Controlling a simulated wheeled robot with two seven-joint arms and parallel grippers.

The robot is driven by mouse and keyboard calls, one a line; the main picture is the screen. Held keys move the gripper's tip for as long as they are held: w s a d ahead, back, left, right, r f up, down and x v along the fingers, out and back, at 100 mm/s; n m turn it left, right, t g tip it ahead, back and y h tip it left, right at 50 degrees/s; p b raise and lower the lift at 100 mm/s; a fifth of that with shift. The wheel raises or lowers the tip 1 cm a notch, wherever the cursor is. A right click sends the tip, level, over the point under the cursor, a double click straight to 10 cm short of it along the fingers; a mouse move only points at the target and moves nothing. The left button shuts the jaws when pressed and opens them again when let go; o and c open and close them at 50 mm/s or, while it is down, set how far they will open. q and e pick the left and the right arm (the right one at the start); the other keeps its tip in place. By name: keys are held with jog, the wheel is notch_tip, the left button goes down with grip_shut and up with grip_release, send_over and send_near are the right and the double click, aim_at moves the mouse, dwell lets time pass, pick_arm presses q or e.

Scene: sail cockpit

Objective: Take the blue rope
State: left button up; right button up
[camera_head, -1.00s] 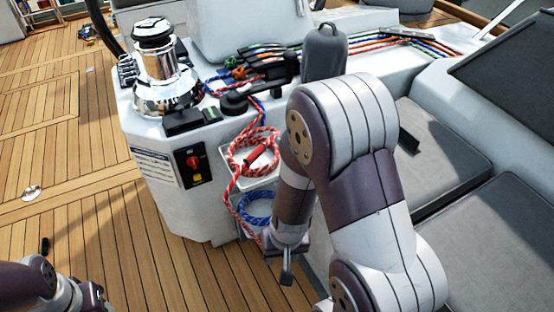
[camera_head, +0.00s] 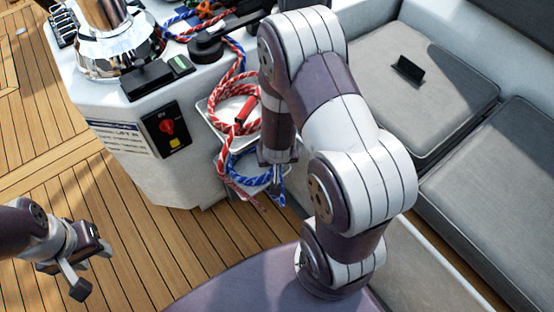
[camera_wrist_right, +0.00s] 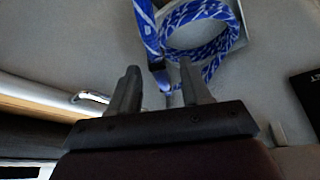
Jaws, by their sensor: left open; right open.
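The blue rope (camera_head: 233,179) hangs in a coil on the lower part of the white console, below a red and white rope. My right arm partly hides it in the head view. In the right wrist view the blue and white coil (camera_wrist_right: 200,12) lies just beyond my right gripper (camera_wrist_right: 160,88). That gripper is open, and a blue strand shows between and past its fingers; I cannot tell whether they touch it. My left gripper (camera_head: 93,271) is open and empty, low at the left over the deck.
The red and white rope (camera_head: 222,108) with a red handle hangs above the blue one. The white console carries a chrome winch (camera_head: 112,50) and a red switch panel (camera_head: 168,128). Grey seat cushions (camera_head: 440,95) are at the right. The wooden deck (camera_head: 50,140) at the left is free.

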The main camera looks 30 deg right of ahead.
jog(key=b+x, duration=0.1)
jog(key=x, duration=0.2)
pick_arm(q)
jog(key=shift+f, duration=0.75)
